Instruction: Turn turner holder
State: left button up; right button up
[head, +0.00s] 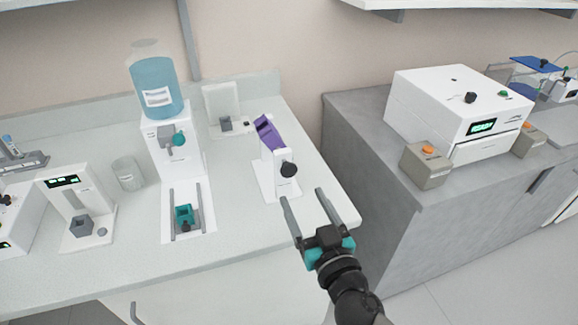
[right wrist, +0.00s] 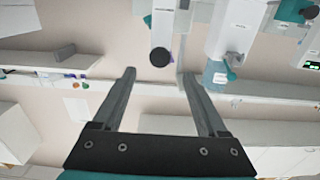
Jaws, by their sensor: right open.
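The turner is a white stand (head: 277,180) near the right end of the counter, with a tilted purple holder (head: 269,132) at its top and a round black knob (head: 288,169) on its front. In the right wrist view, which looks upside down, the black knob (right wrist: 160,57) shows just beyond and between the fingertips. My right gripper (head: 303,196) is open and empty, in front of the stand and slightly right of the knob. It appears apart from the knob. My left gripper is not in view.
A water dispenser with a blue bottle (head: 155,85) stands left of the turner, with a teal block (head: 184,215) on its base. A glass beaker (head: 128,174) stands further left. A white machine (head: 457,110) sits on the grey cabinet at right. A floor gap separates counter and cabinet.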

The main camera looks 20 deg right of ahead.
aim_at(290, 173)
jog(key=w+p, duration=0.1)
jog(key=w, duration=0.8)
jog(key=shift+w+a+p, duration=0.15)
jog(key=shift+w+p, duration=0.2)
jog(key=shift+c, duration=0.3)
grip_shut()
